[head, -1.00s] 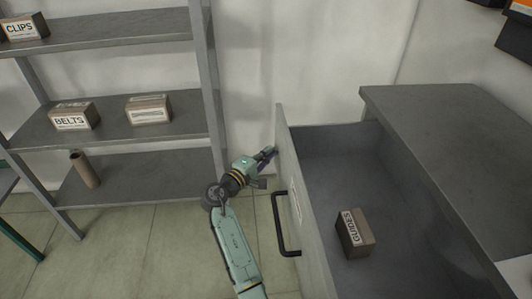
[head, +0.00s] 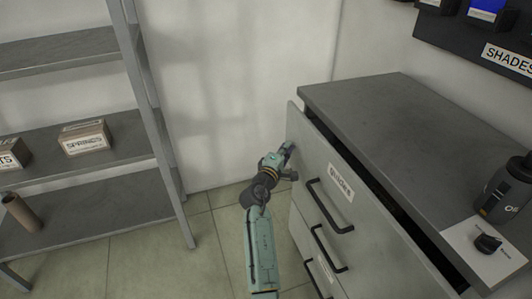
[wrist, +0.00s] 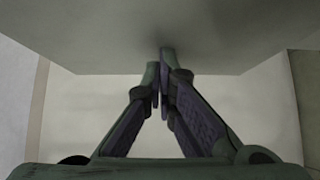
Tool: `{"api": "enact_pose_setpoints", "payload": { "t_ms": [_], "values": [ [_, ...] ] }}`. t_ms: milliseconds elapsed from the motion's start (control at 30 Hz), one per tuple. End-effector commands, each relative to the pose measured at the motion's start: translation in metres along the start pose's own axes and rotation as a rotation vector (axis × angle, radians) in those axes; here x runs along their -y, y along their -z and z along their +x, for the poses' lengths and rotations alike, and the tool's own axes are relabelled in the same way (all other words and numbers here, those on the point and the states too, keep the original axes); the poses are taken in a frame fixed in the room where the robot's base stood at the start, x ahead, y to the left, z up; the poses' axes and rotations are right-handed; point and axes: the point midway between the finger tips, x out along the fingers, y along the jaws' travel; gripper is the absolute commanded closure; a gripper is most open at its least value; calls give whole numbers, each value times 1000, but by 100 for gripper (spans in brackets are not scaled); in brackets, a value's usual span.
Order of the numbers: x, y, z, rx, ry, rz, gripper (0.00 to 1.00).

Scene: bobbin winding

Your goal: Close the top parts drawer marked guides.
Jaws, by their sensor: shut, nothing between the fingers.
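The top drawer (head: 318,158), with a grey front, a "GUIDES" label (head: 340,182) and a black bar handle (head: 329,207), stands slightly out of the cabinet. A narrow dark gap shows between its front and the cabinet top. My gripper (head: 289,149) is shut and empty, at the drawer front's far end, left of the label and handle. In the wrist view the closed fingertips (wrist: 163,75) meet or nearly meet a grey panel (wrist: 160,35), which appears to be the drawer front. The drawer's inside is hidden.
Lower drawers with handles (head: 328,248) sit below. The cabinet top (head: 400,125) holds a dark bottle (head: 505,190) and a black knob-like part (head: 488,243) on a white sheet. A shelf rack (head: 145,100) with boxes stands left; floor between is clear.

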Motion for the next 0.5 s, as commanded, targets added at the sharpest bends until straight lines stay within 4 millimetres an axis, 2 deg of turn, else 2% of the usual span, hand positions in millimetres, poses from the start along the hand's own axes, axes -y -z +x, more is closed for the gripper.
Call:
{"api": "enact_pose_setpoints", "payload": {
  "t_ms": [33, 200, 500],
  "values": [
    [-1, -9, 8, 5, 0, 0, 100],
    [0, -26, 25, 3, 0, 0, 100],
    [0, -38, 38, 1, 0, 0, 100]
  ]
}}
